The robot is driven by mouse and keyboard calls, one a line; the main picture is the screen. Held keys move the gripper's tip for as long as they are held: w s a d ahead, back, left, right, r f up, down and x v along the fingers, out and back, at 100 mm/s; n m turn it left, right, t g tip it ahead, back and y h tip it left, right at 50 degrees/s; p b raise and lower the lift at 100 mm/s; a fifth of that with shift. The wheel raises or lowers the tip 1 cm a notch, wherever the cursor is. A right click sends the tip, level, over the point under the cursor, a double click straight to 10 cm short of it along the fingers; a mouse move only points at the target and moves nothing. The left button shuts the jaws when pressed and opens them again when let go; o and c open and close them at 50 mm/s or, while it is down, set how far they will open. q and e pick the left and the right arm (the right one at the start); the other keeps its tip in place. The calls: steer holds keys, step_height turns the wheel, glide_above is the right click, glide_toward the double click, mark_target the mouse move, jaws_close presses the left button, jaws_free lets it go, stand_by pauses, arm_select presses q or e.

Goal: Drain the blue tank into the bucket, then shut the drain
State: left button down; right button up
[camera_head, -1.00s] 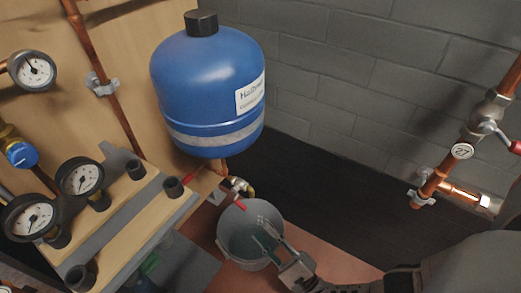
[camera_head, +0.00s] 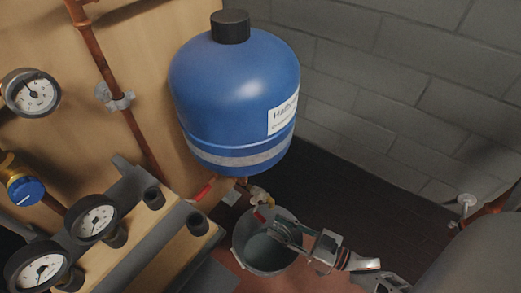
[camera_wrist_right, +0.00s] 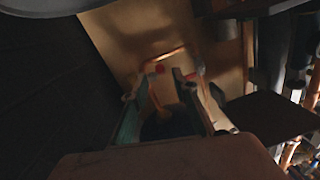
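The blue tank (camera_head: 232,95) with a black cap hangs by the wooden panel, in the middle of the head view. Below it is a small brass drain valve (camera_head: 259,194) with a red handle (camera_head: 262,214). A red tip also shows between the fingers in the right wrist view (camera_wrist_right: 159,69). The grey bucket (camera_head: 243,250) stands beneath the valve; I cannot tell what is in it. My right gripper (camera_head: 275,225) is over the bucket, close to the red handle. Its fingers are apart in the wrist view (camera_wrist_right: 160,95), with nothing visibly clamped. My left gripper is out of view.
Pressure gauges (camera_head: 93,222) and a wooden block with black pipe stubs (camera_head: 153,199) crowd the lower left. A copper pipe (camera_head: 112,95) runs up the panel. A grey block wall (camera_head: 400,100) stands behind. Dark floor (camera_head: 330,185) lies free right of the tank.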

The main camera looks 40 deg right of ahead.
mark_target(262, 217)
steer(key=b+x, duration=0.1)
steer(key=x, duration=0.4)
steer(key=shift+f, duration=0.1)
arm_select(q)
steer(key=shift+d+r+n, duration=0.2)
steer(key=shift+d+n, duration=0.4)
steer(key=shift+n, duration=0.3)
arm_select(e)
steer(key=shift+w+a, duration=0.3)
steer(key=shift+w, duration=0.25)
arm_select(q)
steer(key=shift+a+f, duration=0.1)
arm_select(e)
jaws_close()
